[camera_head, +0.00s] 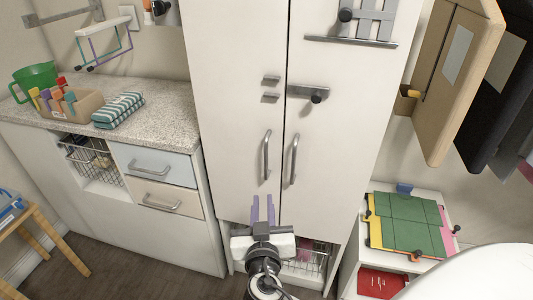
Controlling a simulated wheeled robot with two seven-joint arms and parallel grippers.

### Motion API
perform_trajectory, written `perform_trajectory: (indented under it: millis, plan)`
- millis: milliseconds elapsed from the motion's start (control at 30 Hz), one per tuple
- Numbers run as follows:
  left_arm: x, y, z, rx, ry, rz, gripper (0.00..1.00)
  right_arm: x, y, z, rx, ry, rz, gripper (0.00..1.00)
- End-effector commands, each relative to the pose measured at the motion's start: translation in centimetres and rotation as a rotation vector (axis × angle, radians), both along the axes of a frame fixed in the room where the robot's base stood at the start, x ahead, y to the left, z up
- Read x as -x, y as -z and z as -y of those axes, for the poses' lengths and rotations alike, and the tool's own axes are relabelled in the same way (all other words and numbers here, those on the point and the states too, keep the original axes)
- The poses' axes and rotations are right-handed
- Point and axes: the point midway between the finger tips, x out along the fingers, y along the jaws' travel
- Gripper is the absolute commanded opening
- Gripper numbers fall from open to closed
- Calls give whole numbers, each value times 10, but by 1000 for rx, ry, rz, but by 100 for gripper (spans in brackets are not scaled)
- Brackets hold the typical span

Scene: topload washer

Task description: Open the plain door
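A tall white cabinet has two closed doors side by side. The left door (232,100) is mostly bare, with two small grey brackets (270,88) near the seam and a vertical grey bar handle (266,155) lower down. The right door (345,140) has a matching handle (293,160), a grey sliding bolt (308,92) with a dark knob, and a grey rail with a lattice piece above. The bolt lies on the right door, apart from the brackets. My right gripper (263,208) is below the left handle, its purple fingers apart and empty. My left gripper is out of view.
A granite counter (165,115) with drawers (158,164) stands left. A low white shelf with a green board (408,222) stands right. Tan and black panels (458,75) hang at upper right. A wire basket (308,258) sits under the doors.

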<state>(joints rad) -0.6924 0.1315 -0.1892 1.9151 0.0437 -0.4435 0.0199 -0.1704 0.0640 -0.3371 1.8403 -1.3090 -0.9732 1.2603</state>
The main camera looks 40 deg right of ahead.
Motion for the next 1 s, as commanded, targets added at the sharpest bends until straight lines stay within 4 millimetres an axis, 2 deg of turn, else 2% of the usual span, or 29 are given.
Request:
perform_trajectory:
  millis: [33,100,233,367,700,1000]
  plan:
    - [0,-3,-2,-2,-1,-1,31,-6,-22,3,9,28,64,17]
    - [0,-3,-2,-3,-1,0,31,-8,-40,6,18,56,130,17]
    - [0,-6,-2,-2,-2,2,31,-14,-56,11,25,75,185,17]
    - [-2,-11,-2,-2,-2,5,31,-28,-58,22,26,77,188,17]
    - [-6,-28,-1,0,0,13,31,-75,-57,60,26,76,186,17]
    - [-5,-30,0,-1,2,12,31,-91,-54,72,23,74,184,17]
